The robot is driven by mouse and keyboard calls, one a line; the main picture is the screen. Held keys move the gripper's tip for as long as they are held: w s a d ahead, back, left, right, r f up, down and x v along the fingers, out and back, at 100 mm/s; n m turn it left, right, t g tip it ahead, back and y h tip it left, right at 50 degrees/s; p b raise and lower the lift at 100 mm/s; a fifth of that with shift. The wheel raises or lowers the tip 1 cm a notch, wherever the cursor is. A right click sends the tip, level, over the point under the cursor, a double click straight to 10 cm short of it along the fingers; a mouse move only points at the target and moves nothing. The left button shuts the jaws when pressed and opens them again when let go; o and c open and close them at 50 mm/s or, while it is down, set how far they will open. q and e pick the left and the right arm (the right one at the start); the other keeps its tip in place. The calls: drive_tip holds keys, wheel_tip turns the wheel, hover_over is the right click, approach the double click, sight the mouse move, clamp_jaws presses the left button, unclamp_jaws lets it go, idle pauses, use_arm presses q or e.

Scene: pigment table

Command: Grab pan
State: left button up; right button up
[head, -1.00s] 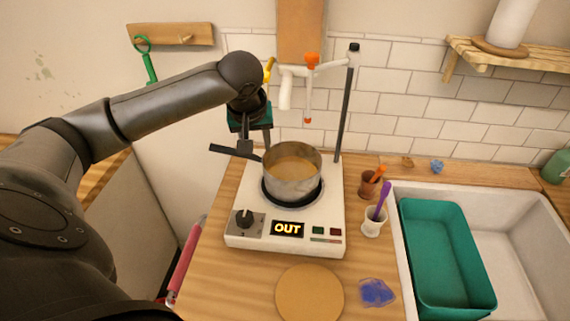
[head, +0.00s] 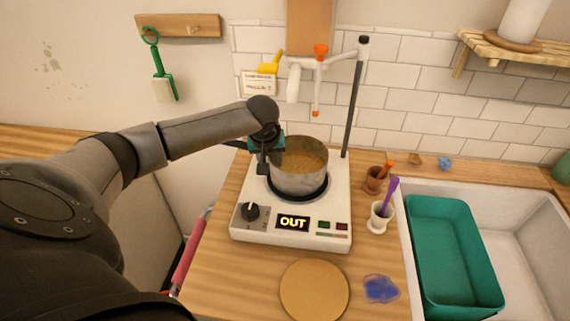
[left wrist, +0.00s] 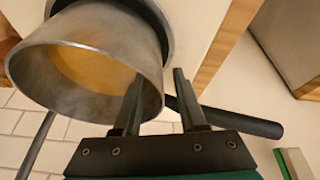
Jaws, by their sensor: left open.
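The metal pan (head: 299,177) holds a tan liquid and sits on the round burner of the white hot plate (head: 243,229). Its dark handle points left in the head view, mostly hidden by my arm. My left gripper (head: 268,166) is at the pan's left side. In the left wrist view the pan (left wrist: 80,92) fills the upper left. The open fingers of my left gripper (left wrist: 158,88) lie on either side of the black handle (left wrist: 240,122) close to the pan wall. I cannot tell whether they touch it. My right gripper is not in view.
A stand rod (head: 356,98) rises behind the hot plate. Two small cups with tools, one clay (head: 374,181) and one white (head: 380,219), stand to its right. A round board (head: 314,291) and blue pigment (head: 380,289) lie in front. A green bin (head: 457,257) sits in the sink.

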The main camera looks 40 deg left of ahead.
use_arm(q)
drive_tip(key=shift+w+a+f, duration=0.1)
drive_tip(key=shift+f, duration=0.1)
drive_tip(key=shift+c, duration=0.3)
clamp_jaws()
idle(0.9)
drive_tip(key=shift+w+r, duration=0.15)
